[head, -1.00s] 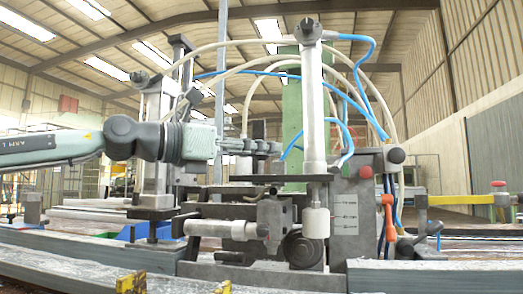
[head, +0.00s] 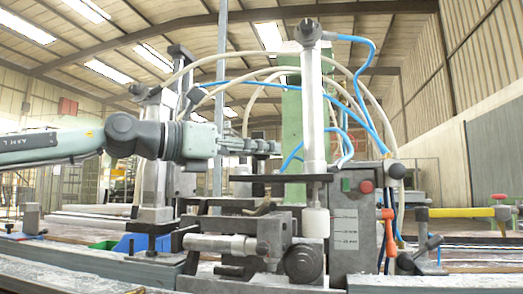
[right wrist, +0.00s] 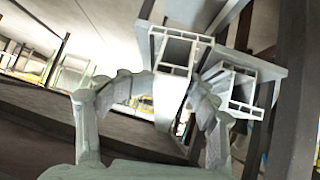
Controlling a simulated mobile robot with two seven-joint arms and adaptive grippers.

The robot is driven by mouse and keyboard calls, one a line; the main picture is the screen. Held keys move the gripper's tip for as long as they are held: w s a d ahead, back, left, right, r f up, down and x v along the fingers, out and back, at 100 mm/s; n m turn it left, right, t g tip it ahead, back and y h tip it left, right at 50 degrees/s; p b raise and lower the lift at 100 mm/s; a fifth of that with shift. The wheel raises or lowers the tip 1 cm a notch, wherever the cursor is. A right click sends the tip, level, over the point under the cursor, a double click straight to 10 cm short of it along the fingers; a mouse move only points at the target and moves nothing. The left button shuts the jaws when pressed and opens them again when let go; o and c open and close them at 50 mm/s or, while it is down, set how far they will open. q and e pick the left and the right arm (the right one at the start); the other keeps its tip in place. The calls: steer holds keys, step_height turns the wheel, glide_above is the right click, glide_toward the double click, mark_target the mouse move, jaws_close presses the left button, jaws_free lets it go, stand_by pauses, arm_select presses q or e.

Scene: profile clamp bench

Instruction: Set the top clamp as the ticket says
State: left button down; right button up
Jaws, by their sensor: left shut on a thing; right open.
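The top clamp is an upright grey cylinder (head: 312,110) with a dark crossbar and a white pad (head: 316,223) at its foot. It stands in front of a steel block with a marked scale (head: 345,228); the pad's lower end is level with about the lowest mark. My left gripper (head: 268,147) reaches in from the left and is shut just beside the cylinder, on a part of the top clamp that I cannot make out clearly. My right gripper (right wrist: 152,98) is open in the right wrist view, with white hollow profiles (right wrist: 178,52) beyond its fingers. I see no ticket.
A red button (head: 366,186) and a green one (head: 345,185) sit on the block. An orange handle (head: 389,238) is to its right. Blue and white hoses arch above. A horizontal cylinder (head: 222,244) and a blue bin (head: 105,245) lie left.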

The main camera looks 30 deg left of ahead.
arm_select(q)
steer(key=c, duration=1.4)
jaws_free()
steer(key=shift+s+a+r, duration=0.1)
steer(key=shift+s+r, duration=0.1)
steer(key=shift+r, duration=0.3)
steer(key=shift+o, duration=1.1)
steer(key=shift+f, duration=0.1)
steer(key=shift+w+f, duration=0.1)
steer(key=shift+f, duration=0.05)
steer(key=v, duration=1.2)
